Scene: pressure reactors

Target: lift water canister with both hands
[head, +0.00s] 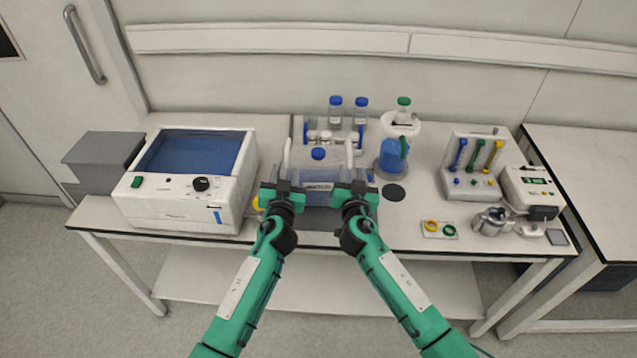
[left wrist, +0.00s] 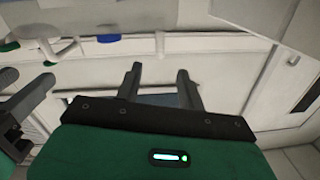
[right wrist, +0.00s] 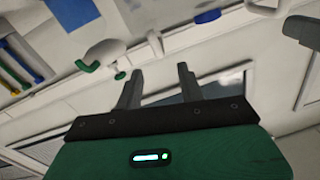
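The water canister (head: 320,173) is a clear, bluish container with a blue cap (head: 318,153), a front label and white upright handles at its left and right sides. It stands upright near the table's front edge, in the middle of the head view. My left gripper (head: 284,180) is at its left side, by the left handle (head: 287,155). My right gripper (head: 356,180) is at its right side, by the right handle (head: 349,156). Both wrist views show the fingers apart with nothing clearly held between them. The grippers cover the canister's lower sides, so contact is unclear.
A white bath device (head: 190,205) stands to the left. Behind the canister is a rack with blue-capped bottles (head: 335,112). To the right are a blue-filled flask (head: 393,157), a tube stand (head: 473,170), a small tray of rings (head: 440,229) and a metal jug (head: 490,221).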

